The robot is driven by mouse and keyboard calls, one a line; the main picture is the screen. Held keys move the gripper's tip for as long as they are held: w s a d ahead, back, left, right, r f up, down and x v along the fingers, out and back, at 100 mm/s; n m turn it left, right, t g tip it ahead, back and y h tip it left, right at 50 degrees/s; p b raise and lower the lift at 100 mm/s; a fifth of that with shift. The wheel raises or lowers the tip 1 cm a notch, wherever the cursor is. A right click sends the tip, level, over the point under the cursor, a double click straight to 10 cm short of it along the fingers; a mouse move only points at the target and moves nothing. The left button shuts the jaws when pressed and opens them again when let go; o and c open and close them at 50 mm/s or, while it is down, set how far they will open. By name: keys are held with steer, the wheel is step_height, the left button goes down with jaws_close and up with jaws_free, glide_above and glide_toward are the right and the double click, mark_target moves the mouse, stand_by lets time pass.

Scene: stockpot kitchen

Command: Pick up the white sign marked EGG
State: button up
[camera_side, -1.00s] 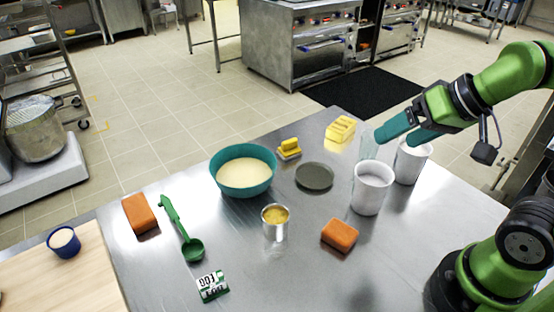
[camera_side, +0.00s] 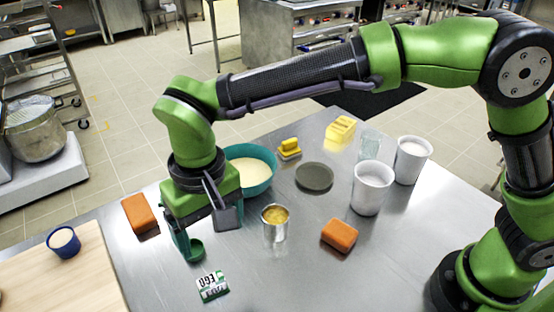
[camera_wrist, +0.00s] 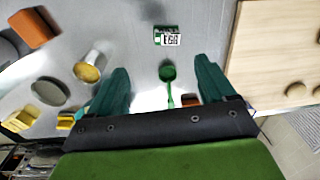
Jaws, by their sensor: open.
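The white sign marked EGG (camera_side: 212,285), with green on it, rests on the steel table near its front edge. It also shows in the wrist view (camera_wrist: 167,36), ahead of my fingers and between their lines. My gripper (camera_side: 188,250) is open and empty, pointing down above the green ladle, a little behind the sign in the side view. In the wrist view my gripper's teal fingers (camera_wrist: 163,85) stand wide apart, with the green ladle (camera_wrist: 167,74) showing between them. The fingers hide most of the ladle in the side view.
An orange block (camera_side: 140,214) and a teal bowl (camera_side: 252,172) are close to my gripper. A can (camera_side: 275,225), another orange block (camera_side: 339,236) and white canisters (camera_side: 370,190) stand to the right. A wooden board (camera_side: 80,275) with a blue cup (camera_side: 64,242) lies left.

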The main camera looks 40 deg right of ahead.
mark_target(210, 280)
steer(key=f, duration=0.5)
steer(key=a+f+m, duration=0.1)
steer(key=f, duration=0.4)
steer(key=a+f+m, duration=0.1)
steer(key=f, duration=0.4)
steer(key=shift+w+f, duration=0.2)
steer(key=shift+w, duration=0.15)
steer(key=c, duration=1.1)
steer(key=shift+o, duration=0.2)
steer(key=shift+r, duration=0.15)
